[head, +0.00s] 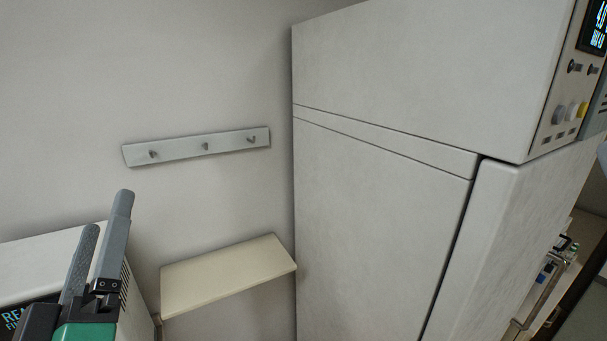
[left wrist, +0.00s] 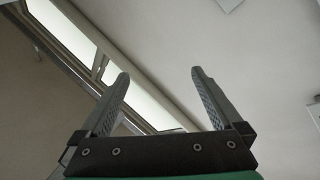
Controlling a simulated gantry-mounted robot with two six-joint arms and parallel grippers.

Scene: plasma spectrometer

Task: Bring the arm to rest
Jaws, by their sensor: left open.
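My left gripper (head: 104,228) is at the lower left of the head view, its fingers pointing up, in front of a white device. In the left wrist view its two grey fingers (left wrist: 160,84) stand wide apart with nothing between them. Behind them are only the ceiling and a bright window or light panel. My right gripper is not in view.
A large white cabinet (head: 375,220) fills the right side. A cream shelf (head: 228,275) and a hook rail (head: 180,150) are on the wall. A white device (head: 45,262) with a display stands at the left. A control panel (head: 567,105) is at the upper right.

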